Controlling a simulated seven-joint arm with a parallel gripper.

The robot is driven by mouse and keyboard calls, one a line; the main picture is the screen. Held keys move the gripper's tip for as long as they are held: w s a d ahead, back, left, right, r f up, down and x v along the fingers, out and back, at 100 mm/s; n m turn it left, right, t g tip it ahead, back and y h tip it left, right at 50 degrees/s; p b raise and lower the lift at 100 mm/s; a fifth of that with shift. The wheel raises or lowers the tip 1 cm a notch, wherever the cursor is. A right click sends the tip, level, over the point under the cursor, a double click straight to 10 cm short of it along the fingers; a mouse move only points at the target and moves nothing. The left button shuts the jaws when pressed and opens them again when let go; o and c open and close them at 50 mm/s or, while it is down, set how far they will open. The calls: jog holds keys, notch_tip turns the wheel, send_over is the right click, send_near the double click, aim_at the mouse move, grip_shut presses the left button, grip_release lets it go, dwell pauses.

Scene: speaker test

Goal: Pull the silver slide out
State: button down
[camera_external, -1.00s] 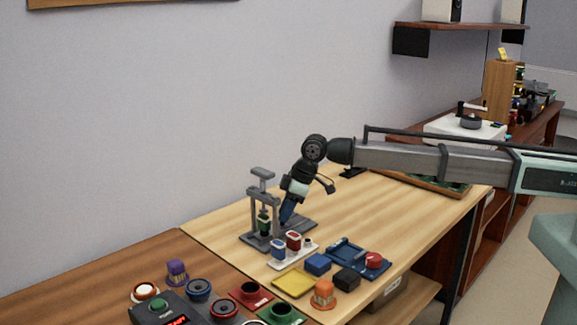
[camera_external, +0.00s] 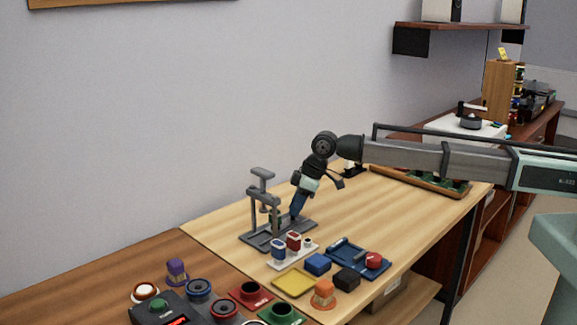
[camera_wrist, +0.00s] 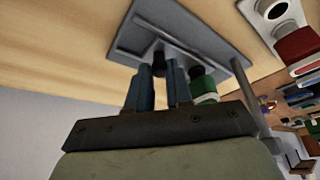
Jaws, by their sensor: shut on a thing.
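The grey press fixture (camera_external: 262,187) stands on the light wooden table, with its upright frame and top handle. At its foot is the flat silver-grey slide and base (camera_external: 262,240); the border between the two is hard to make out. The grey plate also shows in the wrist view (camera_wrist: 206,22). A green and white part (camera_wrist: 206,86) sits beside my fingers there. My gripper (camera_external: 296,213), with blue fingers, is low at the right of the press. In the wrist view my gripper (camera_wrist: 162,72) is shut around a small dark handle on the plate, mostly hidden by the fingers.
In front of the press is a white tray (camera_external: 284,262) with blue and red parts. Nearby are a yellow plate (camera_external: 293,282), a blue block (camera_external: 317,264), a black block (camera_external: 346,278) and a blue tray (camera_external: 352,252).

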jog(key=w+d, duration=0.2)
jog(key=shift+w+d, duration=0.35)
jog(key=c, duration=1)
grip_release()
jog(key=v, duration=1.4)
jog(key=shift+f, duration=0.1)
